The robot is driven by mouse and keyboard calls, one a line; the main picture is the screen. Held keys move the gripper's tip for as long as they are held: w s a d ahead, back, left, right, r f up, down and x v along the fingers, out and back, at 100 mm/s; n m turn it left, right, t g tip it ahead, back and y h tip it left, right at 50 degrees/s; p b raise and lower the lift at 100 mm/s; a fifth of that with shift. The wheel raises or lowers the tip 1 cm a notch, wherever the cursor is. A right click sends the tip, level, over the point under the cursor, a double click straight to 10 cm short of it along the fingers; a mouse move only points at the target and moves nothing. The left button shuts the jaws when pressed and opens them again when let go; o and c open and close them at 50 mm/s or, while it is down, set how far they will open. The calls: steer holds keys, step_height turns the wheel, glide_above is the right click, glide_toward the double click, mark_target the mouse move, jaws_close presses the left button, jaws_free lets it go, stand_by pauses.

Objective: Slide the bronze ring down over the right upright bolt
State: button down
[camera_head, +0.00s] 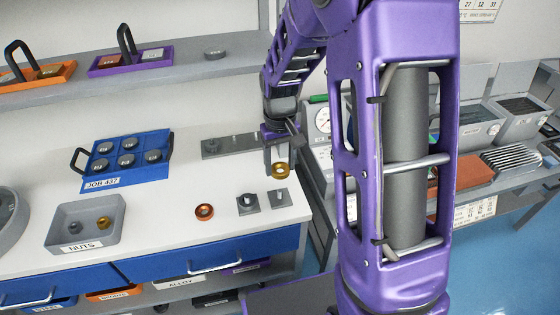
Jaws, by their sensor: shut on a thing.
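My gripper (280,160) points down over the right part of the white bench and is shut on the bronze ring (281,171). The ring looks gold-brown and hangs below the fingers, above the bench. A grey plate (222,149) with small upright bolts lies behind and to the left of my gripper.
A copper-orange ring (204,212) lies on the bench. A grey NUTS tray (113,233) and a blue JOB 437 rack (126,172) stand to the left. A tester with a dial (322,121) is at the right, partly behind my arm.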

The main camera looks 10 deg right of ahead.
mark_target(280, 190)
steer(key=shift+f+b, duration=2)
steer(key=shift+f, duration=0.7)
steer(key=shift+f+b, duration=1.25)
steer(key=shift+f, duration=0.8)
stand_by(0.4)
steer(key=shift+c, duration=0.3)
jaws_free()
step_height(280, 190, up, 18)
steer(key=p, duration=0.3)
steer(key=shift+f, duration=0.25)
steer(key=shift+a, duration=0.1)
